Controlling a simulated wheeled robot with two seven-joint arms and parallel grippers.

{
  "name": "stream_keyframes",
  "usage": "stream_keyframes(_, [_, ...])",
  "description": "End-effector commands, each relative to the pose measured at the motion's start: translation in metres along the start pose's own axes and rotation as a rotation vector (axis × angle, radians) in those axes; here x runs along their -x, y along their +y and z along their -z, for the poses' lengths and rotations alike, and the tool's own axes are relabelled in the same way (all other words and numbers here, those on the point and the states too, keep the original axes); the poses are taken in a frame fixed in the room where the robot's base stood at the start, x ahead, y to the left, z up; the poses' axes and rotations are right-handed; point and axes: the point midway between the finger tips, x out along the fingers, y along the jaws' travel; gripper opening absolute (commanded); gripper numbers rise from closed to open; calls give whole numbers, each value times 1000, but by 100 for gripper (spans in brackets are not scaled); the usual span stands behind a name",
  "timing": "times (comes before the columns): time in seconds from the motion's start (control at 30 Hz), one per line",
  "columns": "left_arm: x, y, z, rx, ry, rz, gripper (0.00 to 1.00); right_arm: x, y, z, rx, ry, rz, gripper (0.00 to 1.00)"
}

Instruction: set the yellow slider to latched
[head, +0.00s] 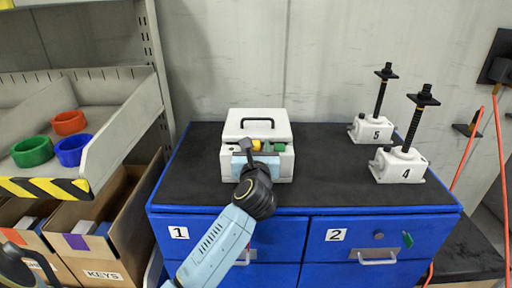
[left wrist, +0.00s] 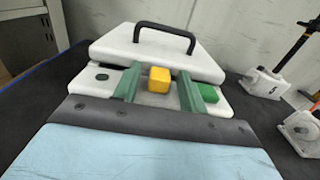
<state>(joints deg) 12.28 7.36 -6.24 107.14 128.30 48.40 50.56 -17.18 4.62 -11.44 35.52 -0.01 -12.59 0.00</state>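The yellow slider (left wrist: 159,79) is a small block on the front of a white box (left wrist: 110,48) with a black handle on its lid. It also shows in the head view (head: 256,145), partly hidden by my left arm. My left gripper (left wrist: 160,73) has two green fingers, one on each side of the yellow slider. A gap shows between the slider and each finger, so the gripper is open. Whether the fingers reach down to the slider's depth is hard to tell. A green piece (left wrist: 208,93) sits right of the right finger. My right gripper is out of view.
The box stands on the black top of a blue drawer cabinet (head: 376,226). Screw jacks marked 5 (head: 371,130) and 4 (head: 398,167) stand to the right. A shelf (head: 120,112) with coloured rings is at the left. The cabinet top between box and jacks is clear.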

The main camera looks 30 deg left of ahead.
Motion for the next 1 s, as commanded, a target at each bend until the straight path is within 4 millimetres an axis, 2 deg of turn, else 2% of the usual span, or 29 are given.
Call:
stream_keyframes(0.03, [0, 0, 0, 0, 0, 0, 34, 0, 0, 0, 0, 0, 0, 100])
stream_keyframes(0.3, [0, 0, 0, 0, 0, 0, 0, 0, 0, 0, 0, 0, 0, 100])
stream_keyframes(0.57, [0, 2, 0, -1, 1, -1, 0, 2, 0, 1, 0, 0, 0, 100])
stream_keyframes(0.83, [1, 33, -1, -1, 3, -2, 0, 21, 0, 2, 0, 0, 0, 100])
stream_keyframes(1.0, [0, 35, 0, 0, 1, -3, 0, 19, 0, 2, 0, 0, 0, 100])
